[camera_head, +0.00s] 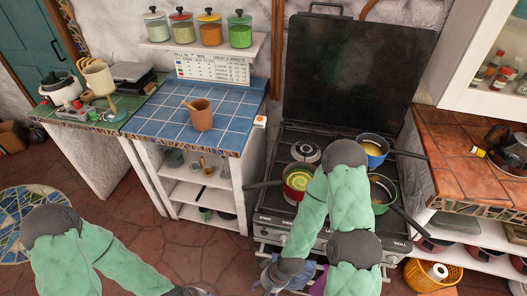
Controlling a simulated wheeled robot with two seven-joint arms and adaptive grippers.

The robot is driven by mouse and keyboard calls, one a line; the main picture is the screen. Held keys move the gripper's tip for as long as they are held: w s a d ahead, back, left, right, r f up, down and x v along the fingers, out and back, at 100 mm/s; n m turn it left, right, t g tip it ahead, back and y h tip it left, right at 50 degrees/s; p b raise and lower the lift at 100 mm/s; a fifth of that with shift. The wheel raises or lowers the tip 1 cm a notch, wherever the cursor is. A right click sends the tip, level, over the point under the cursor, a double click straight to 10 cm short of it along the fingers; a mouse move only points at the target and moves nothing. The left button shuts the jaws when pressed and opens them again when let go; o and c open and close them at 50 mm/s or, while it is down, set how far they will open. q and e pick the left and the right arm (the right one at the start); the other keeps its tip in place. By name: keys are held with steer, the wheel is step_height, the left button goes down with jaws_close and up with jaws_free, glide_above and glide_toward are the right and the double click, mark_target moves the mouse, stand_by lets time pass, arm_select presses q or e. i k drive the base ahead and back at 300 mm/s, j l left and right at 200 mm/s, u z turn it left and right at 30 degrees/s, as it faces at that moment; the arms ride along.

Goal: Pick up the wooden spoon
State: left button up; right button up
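A terracotta-brown cup (200,115) stands on the blue-tiled counter left of the stove. A thin wooden handle (188,104) sticks out of its top and leans left. It looks like the wooden spoon, with its other end hidden in the cup. My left arm comes in at the lower left, and its gripper (197,292) is cut off by the bottom edge. My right arm is bent in front of the stove, and its gripper (268,279) is low near the oven front, small and partly cut off. Both grippers are well away from the cup. I cannot tell their finger states.
The stove holds a red pot (297,181), a blue pot (374,150) and a green pot (382,190), with handles sticking out. A shelf (202,43) with spice jars hangs above the blue counter (162,122). The counter is mostly clear around the cup.

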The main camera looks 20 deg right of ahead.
mark_target(184, 103)
steer(key=i+j, duration=1)
steer(key=i+u, duration=0.05)
